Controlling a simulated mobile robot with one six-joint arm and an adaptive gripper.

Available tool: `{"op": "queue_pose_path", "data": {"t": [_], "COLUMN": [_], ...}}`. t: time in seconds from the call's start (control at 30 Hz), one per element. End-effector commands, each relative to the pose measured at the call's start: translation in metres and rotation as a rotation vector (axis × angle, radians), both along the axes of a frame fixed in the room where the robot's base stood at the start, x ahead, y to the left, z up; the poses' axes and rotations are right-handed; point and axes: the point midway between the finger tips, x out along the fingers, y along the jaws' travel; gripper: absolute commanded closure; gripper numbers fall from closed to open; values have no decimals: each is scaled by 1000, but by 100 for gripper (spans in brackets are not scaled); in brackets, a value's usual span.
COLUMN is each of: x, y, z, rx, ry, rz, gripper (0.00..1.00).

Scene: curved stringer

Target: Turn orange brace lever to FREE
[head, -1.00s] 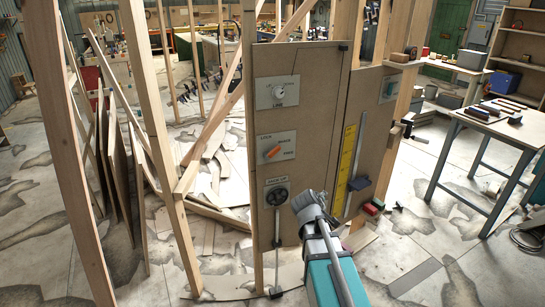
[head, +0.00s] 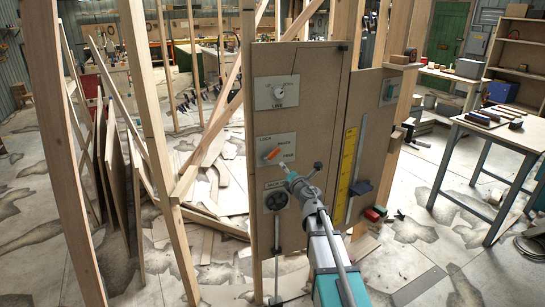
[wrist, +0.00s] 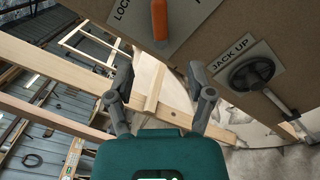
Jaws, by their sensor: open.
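The orange brace lever (head: 272,154) sits on a white plate on the brown panel (head: 305,100), between a dial above and the jack-up wheel below. The plate reads LOCK at upper left, with FREE at lower right. The lever lies slanted, its upper end toward the right. In the wrist view the lever (wrist: 159,20) is at the top, partly cut off by the frame edge, with LOCK to its left. My gripper (wrist: 160,80) is open and empty, its fingers apart from the lever. In the head view my gripper (head: 284,172) is just below and right of the plate; its fingers are hard to make out.
The black jack-up wheel (head: 276,201) is on the panel below the lever, close to my arm. A yellow scale strip (head: 347,165) is to the right. Wooden studs (head: 155,130) frame the panel's left. A workbench (head: 500,130) stands at the right, with open floor before it.

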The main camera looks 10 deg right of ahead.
Motion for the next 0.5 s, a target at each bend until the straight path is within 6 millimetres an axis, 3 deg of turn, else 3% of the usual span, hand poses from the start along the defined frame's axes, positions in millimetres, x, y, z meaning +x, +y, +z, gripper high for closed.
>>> {"op": "queue_pose_path", "data": {"t": [0.5], "x": [5], "y": [2], "z": [0], "rx": [-6], "ry": [0], "rz": [4], "gripper": [31]}}
